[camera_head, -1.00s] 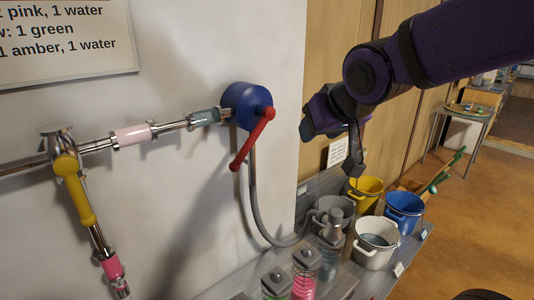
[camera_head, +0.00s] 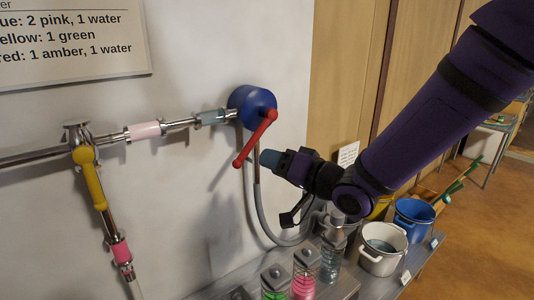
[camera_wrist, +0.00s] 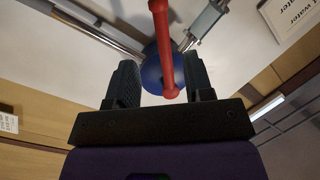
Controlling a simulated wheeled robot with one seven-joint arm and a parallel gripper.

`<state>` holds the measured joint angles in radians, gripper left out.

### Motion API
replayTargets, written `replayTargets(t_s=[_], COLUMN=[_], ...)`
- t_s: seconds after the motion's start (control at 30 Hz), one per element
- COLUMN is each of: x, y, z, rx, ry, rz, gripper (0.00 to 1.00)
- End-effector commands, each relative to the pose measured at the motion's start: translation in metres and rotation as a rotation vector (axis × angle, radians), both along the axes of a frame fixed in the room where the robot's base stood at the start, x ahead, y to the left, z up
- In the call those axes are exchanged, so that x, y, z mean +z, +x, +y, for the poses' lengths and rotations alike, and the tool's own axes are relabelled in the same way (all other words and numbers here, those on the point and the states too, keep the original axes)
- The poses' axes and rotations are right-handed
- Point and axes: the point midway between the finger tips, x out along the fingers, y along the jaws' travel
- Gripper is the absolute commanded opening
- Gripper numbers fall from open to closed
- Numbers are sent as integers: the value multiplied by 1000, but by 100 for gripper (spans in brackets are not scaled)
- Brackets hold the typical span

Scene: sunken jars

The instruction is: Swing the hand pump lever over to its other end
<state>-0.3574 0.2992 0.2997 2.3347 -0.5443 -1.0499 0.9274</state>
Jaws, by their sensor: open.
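The hand pump is a round blue housing (camera_head: 251,104) on the white wall. Its red lever (camera_head: 255,139) slants from the hub down and to the left. My gripper (camera_head: 268,158) is open and empty, just right of the lever's lower half, pointing left toward the wall; a small gap shows between them. In the wrist view the red lever (camera_wrist: 165,45) appears between the two dark fingers of my gripper (camera_wrist: 160,62), with the blue housing (camera_wrist: 151,75) behind. I cannot tell how deep the lever lies between the fingers.
A grey hose (camera_head: 260,215) hangs from the pump. A pipe with a yellow lever (camera_head: 90,178) runs left on the wall. Below, a shelf holds jars, a white pot (camera_head: 382,250) and a blue pot (camera_head: 414,213). A sign (camera_head: 70,45) is at upper left.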

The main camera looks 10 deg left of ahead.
Motion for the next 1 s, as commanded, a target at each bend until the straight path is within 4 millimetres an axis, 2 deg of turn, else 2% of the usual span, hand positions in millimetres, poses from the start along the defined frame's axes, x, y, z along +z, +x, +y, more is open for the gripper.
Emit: replayTargets(t_s=[0.27,0.7,1.0], x=[-2,-2,-1], y=[2,32,41], z=[21,87,104], rx=[27,26,24], ry=[34,32,31], rz=[11,10,9], gripper=[47,47,47])
